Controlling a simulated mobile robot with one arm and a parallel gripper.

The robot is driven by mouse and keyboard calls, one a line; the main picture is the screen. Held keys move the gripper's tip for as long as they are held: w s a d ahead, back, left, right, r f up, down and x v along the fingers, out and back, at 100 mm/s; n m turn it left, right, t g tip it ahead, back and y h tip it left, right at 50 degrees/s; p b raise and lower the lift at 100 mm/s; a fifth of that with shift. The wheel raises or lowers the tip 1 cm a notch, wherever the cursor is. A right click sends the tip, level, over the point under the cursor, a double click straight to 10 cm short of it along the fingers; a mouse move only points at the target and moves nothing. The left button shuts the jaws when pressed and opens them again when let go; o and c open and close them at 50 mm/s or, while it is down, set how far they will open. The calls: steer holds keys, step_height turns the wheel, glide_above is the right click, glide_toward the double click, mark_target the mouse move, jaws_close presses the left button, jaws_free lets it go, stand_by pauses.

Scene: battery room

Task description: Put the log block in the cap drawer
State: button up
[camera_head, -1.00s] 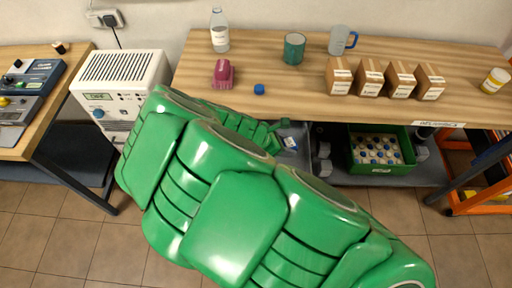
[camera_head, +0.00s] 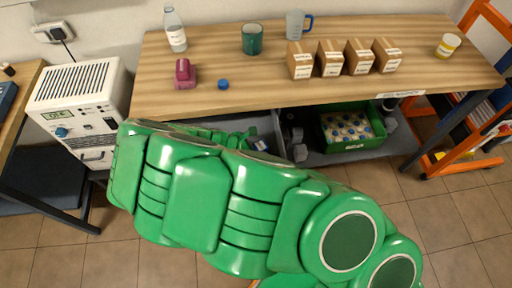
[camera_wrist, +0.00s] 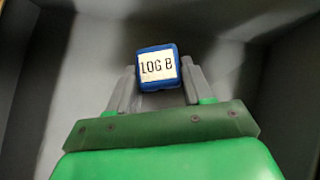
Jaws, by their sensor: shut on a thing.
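In the head view the drawer (camera_head: 268,126) shows below the table's front edge, partly hidden by my green arm.
The wooden table (camera_head: 350,90) above holds a bottle (camera_head: 175,30), a pink object (camera_head: 185,74), a blue cap (camera_head: 223,84), mugs and several cardboard boxes (camera_head: 330,58). A green crate (camera_head: 350,146) of bottles stands below. An orange rack (camera_head: 470,140) is at right.

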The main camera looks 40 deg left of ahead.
steer(key=o, duration=1.1)
steer(key=shift+c, duration=0.2)
steer(key=v, duration=1.2)
steer(key=shift+d+r, duration=0.1)
steer(key=shift+d, duration=0.05)
